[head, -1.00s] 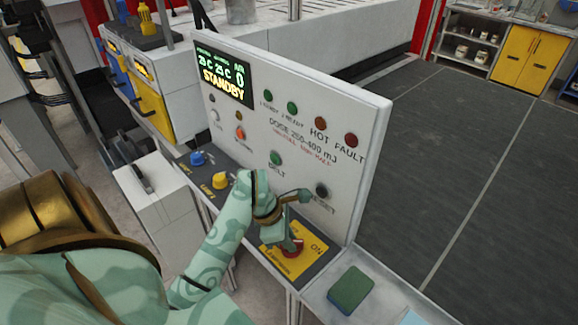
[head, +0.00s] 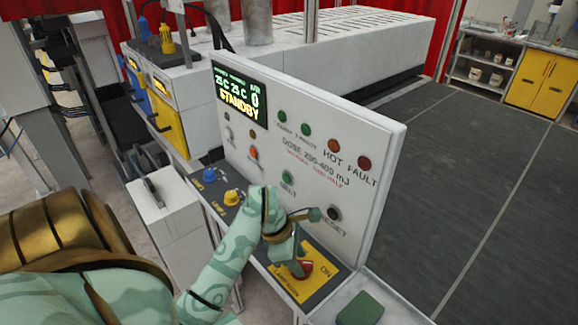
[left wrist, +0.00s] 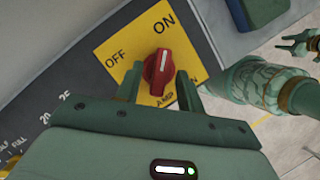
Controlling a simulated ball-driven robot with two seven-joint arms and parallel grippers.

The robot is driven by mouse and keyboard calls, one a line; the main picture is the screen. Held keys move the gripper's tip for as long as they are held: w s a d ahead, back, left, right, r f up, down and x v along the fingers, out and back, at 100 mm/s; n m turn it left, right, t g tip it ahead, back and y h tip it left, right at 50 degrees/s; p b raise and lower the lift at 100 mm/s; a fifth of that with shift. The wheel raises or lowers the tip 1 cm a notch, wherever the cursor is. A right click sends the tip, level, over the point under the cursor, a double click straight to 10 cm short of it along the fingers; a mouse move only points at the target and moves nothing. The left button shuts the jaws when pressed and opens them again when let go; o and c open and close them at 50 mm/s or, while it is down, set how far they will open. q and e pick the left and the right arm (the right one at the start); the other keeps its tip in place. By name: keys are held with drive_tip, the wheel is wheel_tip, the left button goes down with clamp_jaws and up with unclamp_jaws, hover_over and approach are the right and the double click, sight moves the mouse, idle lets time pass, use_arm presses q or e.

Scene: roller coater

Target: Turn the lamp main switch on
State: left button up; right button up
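The lamp main switch is a red knob (head: 303,270) on a yellow plate (head: 318,259) at the console's near end. The left wrist view shows the knob (left wrist: 158,73) close up, with OFF to its upper left and ON above. Its raised ridge runs up the picture, its upper end towards ON. My left gripper (head: 299,268) is open at the knob. In the wrist view its fingers (left wrist: 158,84) stand either side with visible gaps; contact is not evident. My right gripper (left wrist: 294,44) appears small at the right edge, its prongs apart and empty.
The upright white panel (head: 350,215) with lights, a RESET button (head: 334,213) and a STANDBY display (head: 240,95) stands close behind my left gripper. Blue (head: 210,175) and yellow (head: 232,197) knobs sit further along the console. A green block (head: 360,309) lies on the near shelf.

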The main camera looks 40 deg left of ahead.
use_arm(q)
drive_tip(key=p+v, duration=0.1)
drive_tip(key=v, duration=1.4)
drive_tip(key=shift+a+r+p, duration=0.2)
drive_tip(key=shift+r+p, duration=0.1)
drive_tip(key=shift+s, duration=0.1)
